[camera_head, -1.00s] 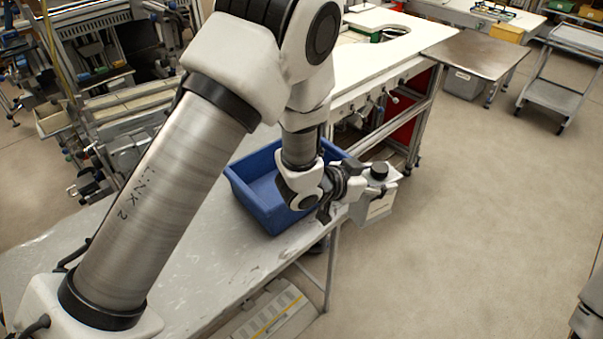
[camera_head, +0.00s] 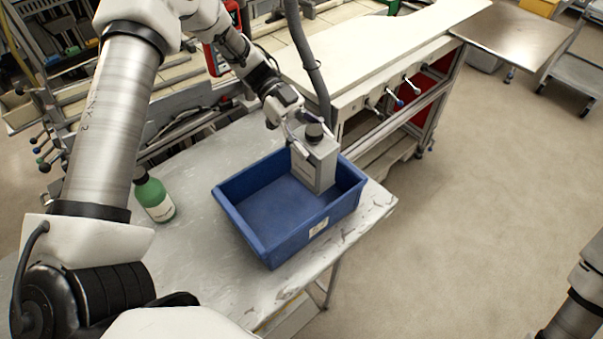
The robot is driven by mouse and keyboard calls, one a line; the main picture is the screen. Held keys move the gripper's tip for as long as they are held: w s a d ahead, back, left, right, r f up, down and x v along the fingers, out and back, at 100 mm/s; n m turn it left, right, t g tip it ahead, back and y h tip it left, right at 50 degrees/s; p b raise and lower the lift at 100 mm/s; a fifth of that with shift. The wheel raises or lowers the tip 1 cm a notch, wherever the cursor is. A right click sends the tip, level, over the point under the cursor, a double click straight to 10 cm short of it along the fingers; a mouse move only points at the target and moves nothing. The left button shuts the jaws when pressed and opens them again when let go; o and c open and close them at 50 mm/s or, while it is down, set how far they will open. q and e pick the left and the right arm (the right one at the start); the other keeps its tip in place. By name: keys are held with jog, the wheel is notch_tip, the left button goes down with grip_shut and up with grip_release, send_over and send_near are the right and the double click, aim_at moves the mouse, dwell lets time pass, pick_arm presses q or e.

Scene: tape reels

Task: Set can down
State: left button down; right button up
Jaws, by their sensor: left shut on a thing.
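The can is a grey rectangular canister (camera_head: 316,162) with a dark cap, upright in the camera_head view. My left gripper (camera_head: 301,127) is shut on it near the top, reaching in from the far left side. The can's lower part shows inside the blue bin's outline, near its far wall. I cannot tell whether its base touches the bin floor. The blue bin (camera_head: 251,239) stands on the worn white table (camera_head: 206,262). Part of my right arm shows at the lower right edge, but its gripper is out of view.
A green bottle (camera_head: 153,196) stands on the table left of the bin. A white-topped workbench (camera_head: 378,52) is behind the bin, with a dark hose in front of it. The bin's near part is empty. Open floor lies to the right.

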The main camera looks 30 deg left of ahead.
pick_arm(q)
jog(key=p, duration=0.1)
send_near(327, 185)
jog(key=x, duration=0.3)
jog(key=shift+d+f, duration=0.1)
jog(key=shift+d, duration=0.25)
jog(key=shift+s+d+f, duration=0.1)
jog(key=shift+f, duration=0.05)
jog(key=shift+s+d, duration=0.1)
jog(key=shift+d, duration=0.05)
jog(key=shift+c, duration=1.2)
grip_release()
jog(key=shift+f, duration=0.1)
